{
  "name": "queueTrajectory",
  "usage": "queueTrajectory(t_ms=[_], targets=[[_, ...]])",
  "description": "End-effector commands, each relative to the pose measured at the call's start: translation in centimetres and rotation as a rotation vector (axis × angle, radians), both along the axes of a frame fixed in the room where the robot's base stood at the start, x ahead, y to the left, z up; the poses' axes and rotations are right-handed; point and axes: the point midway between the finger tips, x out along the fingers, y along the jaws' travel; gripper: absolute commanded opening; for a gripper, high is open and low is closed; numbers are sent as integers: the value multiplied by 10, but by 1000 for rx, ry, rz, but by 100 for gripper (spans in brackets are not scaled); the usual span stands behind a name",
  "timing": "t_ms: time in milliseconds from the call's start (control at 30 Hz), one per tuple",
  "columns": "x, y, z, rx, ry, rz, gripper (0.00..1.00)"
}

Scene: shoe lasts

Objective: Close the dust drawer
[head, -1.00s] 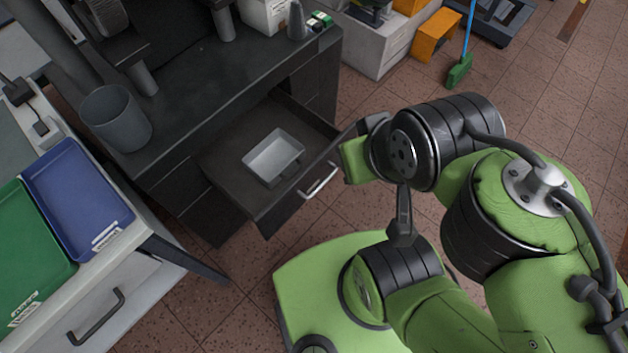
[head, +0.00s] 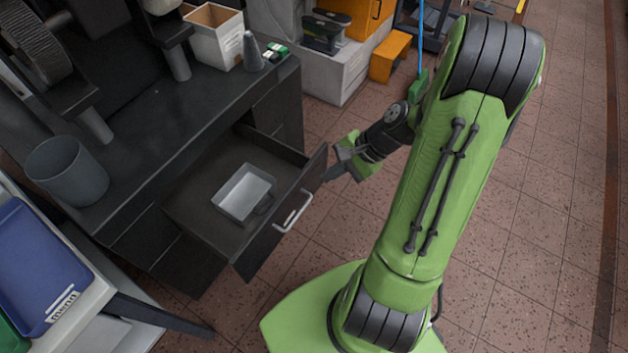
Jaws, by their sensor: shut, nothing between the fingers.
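The dust drawer (head: 262,232) is pulled out from the dark workbench (head: 190,115). Its front has a silver bar handle (head: 293,211), and a small grey tray (head: 228,205) lies inside it. My gripper (head: 328,176) is at the right end of the drawer front, level with its upper edge in the picture. The fingers are shut and empty. I cannot tell whether the fingertips touch the drawer front or stand just off it.
A grey bin (head: 66,172) stands on the bench's left end. A cabinet with a blue tray (head: 38,262) is at lower left. Tiled floor to the right is clear.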

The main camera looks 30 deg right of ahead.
Motion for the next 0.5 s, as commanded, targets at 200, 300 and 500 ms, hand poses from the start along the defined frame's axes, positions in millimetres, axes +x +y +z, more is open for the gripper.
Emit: queueTrajectory(t_ms=[200, 300, 500], targets=[[0, -48, -100, 511, 72, -570, 0], [-4, -66, -130, 723, 76, -793, 0], [-8, -82, -152, 927, 71, -991, 0]])
